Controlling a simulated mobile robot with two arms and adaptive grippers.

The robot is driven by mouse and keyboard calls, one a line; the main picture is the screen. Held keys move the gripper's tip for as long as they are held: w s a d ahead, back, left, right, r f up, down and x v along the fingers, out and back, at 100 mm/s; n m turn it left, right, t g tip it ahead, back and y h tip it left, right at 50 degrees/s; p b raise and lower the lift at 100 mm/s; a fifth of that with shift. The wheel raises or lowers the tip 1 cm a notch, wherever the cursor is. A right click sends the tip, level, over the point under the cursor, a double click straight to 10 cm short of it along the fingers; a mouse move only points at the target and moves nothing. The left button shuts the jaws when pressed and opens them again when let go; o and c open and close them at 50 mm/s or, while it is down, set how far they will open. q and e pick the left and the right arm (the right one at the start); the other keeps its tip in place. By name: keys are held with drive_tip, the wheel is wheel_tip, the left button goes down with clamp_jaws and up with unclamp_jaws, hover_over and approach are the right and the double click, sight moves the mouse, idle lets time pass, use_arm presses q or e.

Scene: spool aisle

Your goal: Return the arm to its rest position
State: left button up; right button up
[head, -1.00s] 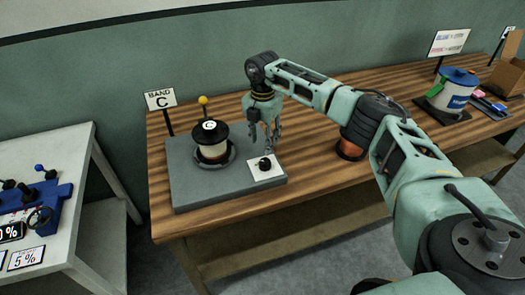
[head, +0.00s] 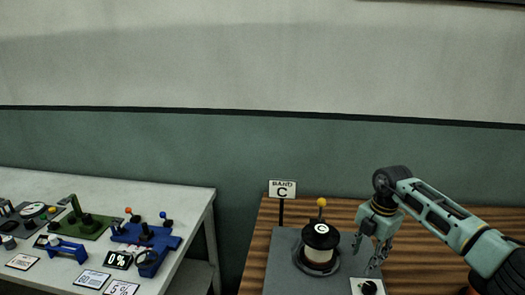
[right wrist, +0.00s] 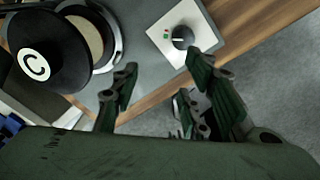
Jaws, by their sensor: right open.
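My right gripper (head: 377,250) is open and empty above the grey base plate on the wooden table, in the head view. Its fingers (right wrist: 165,105) also show spread apart in the right wrist view, with nothing between them. To its left stands a spool with a black top marked C (head: 321,237) on the grey base plate (head: 283,260). A white panel with a black knob (head: 369,287) lies just below the gripper; it also shows in the right wrist view (right wrist: 183,37). My left gripper is not in view.
A "Band C" sign (head: 282,189) and a yellow-tipped lever (head: 321,203) stand near the spool. A white table (head: 190,200) at left holds blue (head: 145,237) and green (head: 82,222) devices and percent cards. A green wall is behind.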

drive_tip(key=s+a+n+t+y, duration=0.1)
drive_tip(key=a+n+t+y, duration=0.6)
drive_tip(key=a, duration=2.3)
drive_tip(key=s+a+r+m+t+y, duration=0.2)
drive_tip(key=a+r+m+t+y, duration=0.3)
drive_tip(key=r+m+y, duration=0.4)
drive_tip(key=d+f+m+t+h, duration=0.1)
drive_tip(key=d+m+t+h, duration=0.5)
drive_tip(key=d+m+h, duration=0.55)
drive_tip(key=s+d+f+m+g+h, duration=0.45)
drive_tip(key=s+d+f+m, duration=0.2)
drive_tip(key=f, duration=0.25)
drive_tip(key=s+d+f+m+g, duration=0.15)
drive_tip(key=s+f+g, duration=0.4)
drive_tip(key=s, duration=0.75)
drive_tip(key=s+d+f+m+g, duration=0.15)
drive_tip(key=s+f+g, duration=0.45)
drive_tip(key=s, duration=0.6)
wheel_tip(320, 180, down, 27)
drive_tip(key=s+n, duration=0.1)
drive_tip(key=s, duration=0.1)
drive_tip(key=s+d+f+g, duration=0.1)
drive_tip(key=s+d+f, duration=0.2)
drive_tip(key=s+f, duration=1.4)
drive_tip(key=shift+s+f+h+b, duration=0.25)
drive_tip(key=shift+f+h+b, duration=0.1)
drive_tip(key=shift+h, duration=0.05)
